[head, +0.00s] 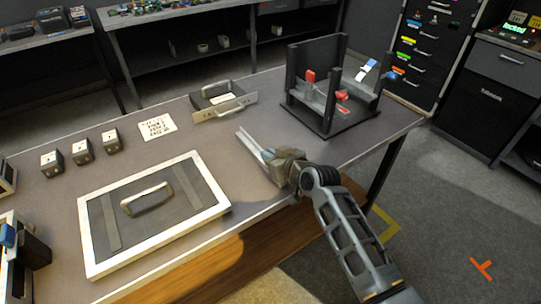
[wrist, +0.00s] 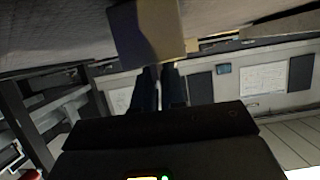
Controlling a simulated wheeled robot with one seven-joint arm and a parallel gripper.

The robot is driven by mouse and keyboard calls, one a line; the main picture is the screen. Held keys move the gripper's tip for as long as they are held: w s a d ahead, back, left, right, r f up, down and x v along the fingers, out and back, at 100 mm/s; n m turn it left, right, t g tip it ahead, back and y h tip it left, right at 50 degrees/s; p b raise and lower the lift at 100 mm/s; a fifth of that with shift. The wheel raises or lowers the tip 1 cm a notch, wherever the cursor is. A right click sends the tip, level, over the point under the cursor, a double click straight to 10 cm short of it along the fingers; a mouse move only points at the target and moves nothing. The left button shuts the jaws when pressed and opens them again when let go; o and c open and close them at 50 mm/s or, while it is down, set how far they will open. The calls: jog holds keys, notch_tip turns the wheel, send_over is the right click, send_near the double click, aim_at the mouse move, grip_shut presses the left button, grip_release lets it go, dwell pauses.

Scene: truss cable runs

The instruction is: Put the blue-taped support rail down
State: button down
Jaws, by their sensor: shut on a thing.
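My gripper (head: 286,165) is over the right half of the workbench in the head view. It is shut on a pale metal support rail (head: 253,146), which points up and left from the jaws. I cannot make out blue tape on this rail. In the wrist view, a tan block-like part (wrist: 148,28) of the held thing sits at the ends of the two dark fingers (wrist: 160,75). I cannot tell whether the rail touches the bench top.
A black upright rack (head: 335,118) with red and blue-and-white tags stands behind my gripper. A framed panel with a handle (head: 150,212) lies at left front. A handled metal bracket (head: 223,103), a paper note (head: 157,125) and small grey blocks (head: 82,151) lie on the workbench (head: 215,146).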

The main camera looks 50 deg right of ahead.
jog(key=shift+f, duration=0.15)
jog(key=c, duration=1.2)
grip_release()
